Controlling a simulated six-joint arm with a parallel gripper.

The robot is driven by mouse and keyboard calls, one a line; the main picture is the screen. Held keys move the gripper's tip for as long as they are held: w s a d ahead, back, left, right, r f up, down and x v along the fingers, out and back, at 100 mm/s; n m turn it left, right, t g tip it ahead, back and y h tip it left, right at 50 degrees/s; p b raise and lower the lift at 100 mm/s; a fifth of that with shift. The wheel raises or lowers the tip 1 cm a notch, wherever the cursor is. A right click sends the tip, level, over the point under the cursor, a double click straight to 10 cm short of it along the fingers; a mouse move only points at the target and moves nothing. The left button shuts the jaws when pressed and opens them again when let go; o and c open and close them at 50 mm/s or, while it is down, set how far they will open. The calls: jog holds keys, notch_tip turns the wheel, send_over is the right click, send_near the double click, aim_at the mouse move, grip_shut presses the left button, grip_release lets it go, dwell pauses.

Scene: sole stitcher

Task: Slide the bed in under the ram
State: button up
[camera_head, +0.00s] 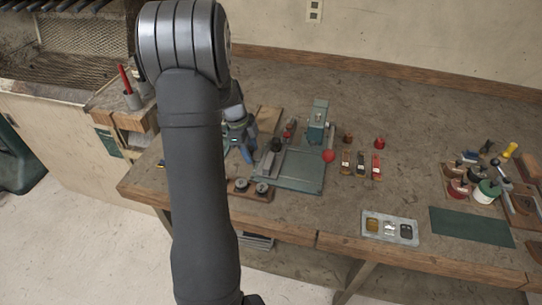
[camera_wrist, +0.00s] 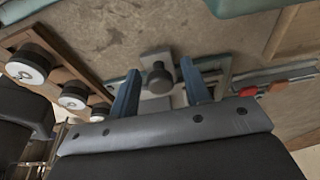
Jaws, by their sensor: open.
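The stitcher stands on a green base plate (camera_head: 300,172) on the bench. Its green ram head (camera_head: 318,122) rises at the back, with a red ball handle (camera_head: 328,156) beside it. The grey bed (camera_head: 267,165) sits at the left of the base, out to the side of the ram, with a dark knob (camera_head: 276,145) on it. My gripper (camera_head: 249,154) is just left of the bed. In the wrist view, its blue fingers (camera_wrist: 160,68) are open, with the knob (camera_wrist: 157,80) showing between them. I cannot tell whether they touch it. My arm hides part of the bench left of the gripper.
A wooden block with dark spools (camera_head: 250,189) lies at the front left of the base. Small clamps with red and orange parts (camera_head: 361,166) stand to the right. A grey tray (camera_head: 391,240) and a green mat (camera_head: 471,227) lie near the front edge. Bench between is clear.

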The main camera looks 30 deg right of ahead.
aim_at(277, 159)
jog(key=c, duration=0.6)
jog(key=shift+o, duration=0.2)
jog(key=shift+s+d, duration=1.4)
jog(key=shift+d, duration=0.05)
jog(key=shift+s+d, duration=1.4)
jog(key=shift+d, duration=0.05)
